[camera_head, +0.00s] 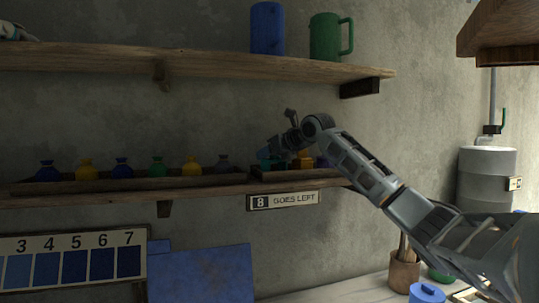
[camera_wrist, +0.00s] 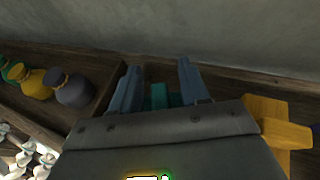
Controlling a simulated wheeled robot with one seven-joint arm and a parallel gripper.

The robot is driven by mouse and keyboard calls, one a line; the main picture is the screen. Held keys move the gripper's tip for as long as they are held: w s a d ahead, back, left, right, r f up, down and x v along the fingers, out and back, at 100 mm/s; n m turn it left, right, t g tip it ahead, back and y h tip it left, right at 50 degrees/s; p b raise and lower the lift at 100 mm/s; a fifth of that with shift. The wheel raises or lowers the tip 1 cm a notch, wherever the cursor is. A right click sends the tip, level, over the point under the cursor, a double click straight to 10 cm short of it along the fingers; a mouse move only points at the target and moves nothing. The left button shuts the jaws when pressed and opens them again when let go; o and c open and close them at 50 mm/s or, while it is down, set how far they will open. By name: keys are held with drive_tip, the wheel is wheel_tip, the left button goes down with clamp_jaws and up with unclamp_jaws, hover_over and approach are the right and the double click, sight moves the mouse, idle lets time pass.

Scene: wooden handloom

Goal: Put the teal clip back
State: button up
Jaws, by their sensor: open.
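The teal clip (camera_wrist: 158,97) shows between the two fingers of my gripper (camera_wrist: 158,72) in the wrist view, low against the back of a wooden tray. Its lower part is hidden behind the gripper body. In the head view, teal (camera_head: 264,155) shows at the left end of the short tray on the lower shelf, with my gripper (camera_head: 273,146) right at it. The fingers are apart, one on each side of the clip. I cannot tell whether either finger touches it.
A yellow clip (camera_wrist: 268,122) stands close right of my gripper, with a dark blue piece beyond it. Several small pouches, including a grey one (camera_wrist: 73,88), stand to the left. The upper shelf (camera_head: 200,65) holds a blue mug (camera_head: 267,28) and a green mug (camera_head: 326,37). A sign (camera_head: 284,201) reads "8 GOES LEFT".

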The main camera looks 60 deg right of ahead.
drive_tip(key=shift+r, duration=0.2)
drive_tip(key=b+v, duration=0.2)
drive_tip(key=v, duration=1)
